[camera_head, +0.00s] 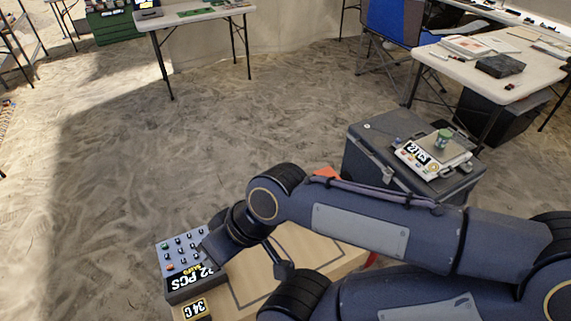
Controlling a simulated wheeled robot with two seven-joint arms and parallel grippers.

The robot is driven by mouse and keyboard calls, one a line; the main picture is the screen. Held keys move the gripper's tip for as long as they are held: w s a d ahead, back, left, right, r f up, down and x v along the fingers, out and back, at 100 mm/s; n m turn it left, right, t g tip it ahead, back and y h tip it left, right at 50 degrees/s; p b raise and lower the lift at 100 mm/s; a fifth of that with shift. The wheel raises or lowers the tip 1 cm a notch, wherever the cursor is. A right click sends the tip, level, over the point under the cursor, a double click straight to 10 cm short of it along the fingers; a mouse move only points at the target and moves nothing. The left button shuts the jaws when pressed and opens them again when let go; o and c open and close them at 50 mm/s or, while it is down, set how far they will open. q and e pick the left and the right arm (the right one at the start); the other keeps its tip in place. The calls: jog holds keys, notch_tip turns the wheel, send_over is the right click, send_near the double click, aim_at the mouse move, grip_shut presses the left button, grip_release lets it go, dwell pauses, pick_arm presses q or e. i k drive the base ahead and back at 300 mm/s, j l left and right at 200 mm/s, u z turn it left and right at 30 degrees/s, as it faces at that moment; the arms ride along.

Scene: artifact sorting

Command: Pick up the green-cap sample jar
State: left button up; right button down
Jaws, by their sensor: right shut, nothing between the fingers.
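A small jar with a green cap (443,135) stands upright on a light tray-like device (420,160) with a black number display, on top of a large grey case (374,158) at the right. My right arm reaches in from the right across the lower picture. My right gripper (211,254) is at its far left end, shut and empty, over or beside a grey box with several buttons (178,247). It is well left of the jar. The fingertips are small and partly hidden, so I cannot tell if they touch the box. My left gripper is not in view.
A white table (470,72) with papers and a dark box (500,65) stands behind the case. Sandy floor on the left is clear.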

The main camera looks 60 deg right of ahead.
aim_at(440, 143)
jog(key=z, duration=3.2)
jog(key=k+u, duration=0.15)
jog(key=k, duration=0.5)
jog(key=i+u, duration=0.1)
jog(key=u, duration=2.1)
jog(key=l+u, duration=0.1)
jog(key=l, duration=0.7)
jog(key=l+u, duration=0.1)
jog(key=l, duration=0.7)
jog(key=k+l+u, duration=0.1)
jog(key=l, duration=0.65)
jog(key=k+l+u, duration=0.1)
jog(key=l, duration=0.7)
jog(key=k+l, duration=0.1)
jog(key=l, duration=0.55)
jog(key=k+l, duration=0.1)
jog(key=l, duration=0.55)
jog(key=k+l, duration=0.1)
jog(key=l, duration=1.2)
jog(key=k, duration=0.05)
